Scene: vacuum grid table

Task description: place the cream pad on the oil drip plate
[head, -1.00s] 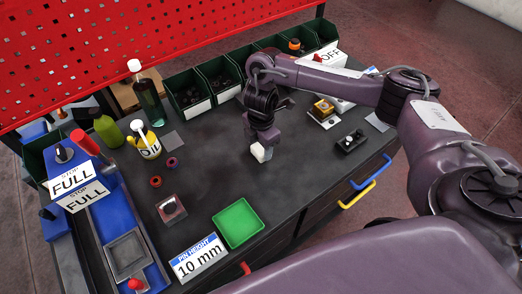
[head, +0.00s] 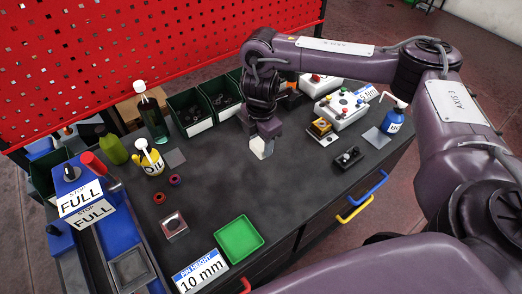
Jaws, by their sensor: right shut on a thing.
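My right gripper (head: 264,131) is shut on the cream pad (head: 262,148), a small pale block that hangs below the fingers. The pad is over the middle-back of the dark table; I cannot tell its exact height. My left gripper is out of view.
A tall green bottle (head: 152,118) and green bins (head: 191,112) stand behind the plate. Red rings (head: 159,198) and a green tray (head: 239,240) lie nearer. A button box (head: 341,109) and a blue bottle (head: 394,118) are on the right. The table's middle is clear.

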